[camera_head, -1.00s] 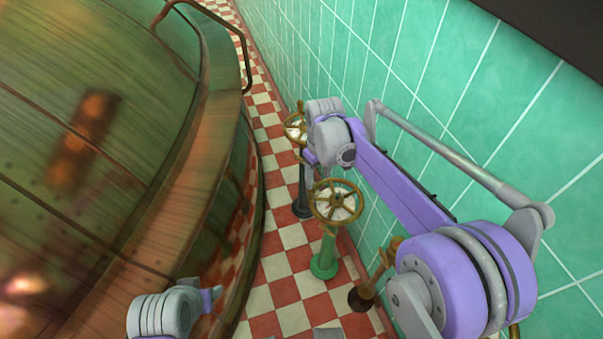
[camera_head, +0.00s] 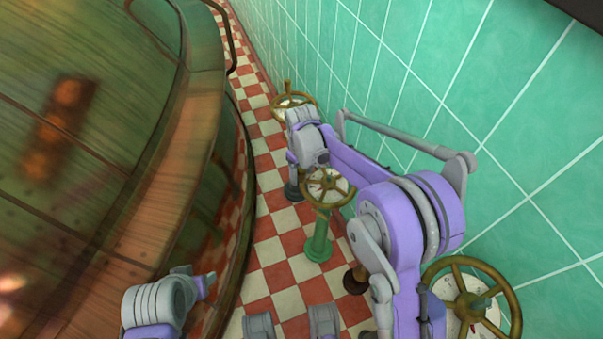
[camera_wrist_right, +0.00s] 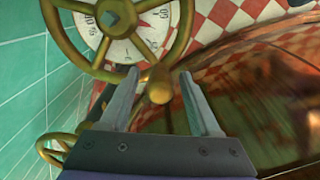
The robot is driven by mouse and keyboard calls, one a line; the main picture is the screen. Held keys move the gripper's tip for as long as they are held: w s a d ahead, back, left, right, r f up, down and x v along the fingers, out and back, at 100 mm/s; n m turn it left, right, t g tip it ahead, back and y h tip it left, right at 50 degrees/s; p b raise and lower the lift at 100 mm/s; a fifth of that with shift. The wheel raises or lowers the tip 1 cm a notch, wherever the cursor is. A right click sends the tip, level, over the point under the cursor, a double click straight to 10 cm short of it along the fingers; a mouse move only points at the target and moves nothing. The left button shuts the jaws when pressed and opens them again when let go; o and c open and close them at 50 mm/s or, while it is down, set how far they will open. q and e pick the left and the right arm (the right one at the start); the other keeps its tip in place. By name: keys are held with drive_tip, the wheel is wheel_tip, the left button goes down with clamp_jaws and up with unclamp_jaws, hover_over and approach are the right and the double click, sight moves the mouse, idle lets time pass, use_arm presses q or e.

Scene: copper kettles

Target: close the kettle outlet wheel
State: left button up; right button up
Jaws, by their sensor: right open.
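The middle handwheel (camera_head: 328,187) is brass with a white dial and stands on a green pedestal, between the kettle (camera_head: 95,110) and the tiled wall. My right wrist hangs just above and behind it in the head view and hides my right gripper's fingers there. In the right wrist view my right gripper (camera_wrist_right: 160,80) is open, its fingers on either side of a brass knob (camera_wrist_right: 160,93) on a spoked wheel, apparently the middle one. I cannot tell whether they touch it. My left wrist shows at the lower left, without visible fingers.
Another brass wheel (camera_head: 294,102) stands farther back, partly behind my right wrist. A large brass wheel (camera_head: 468,303) stands close at lower right. The green tiled wall (camera_head: 520,130) bounds the right side. The checkered floor (camera_head: 275,235) forms a narrow aisle.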

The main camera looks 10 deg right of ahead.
drive_tip(key=shift+f, duration=0.15)
clamp_jaws()
idle(1.4)
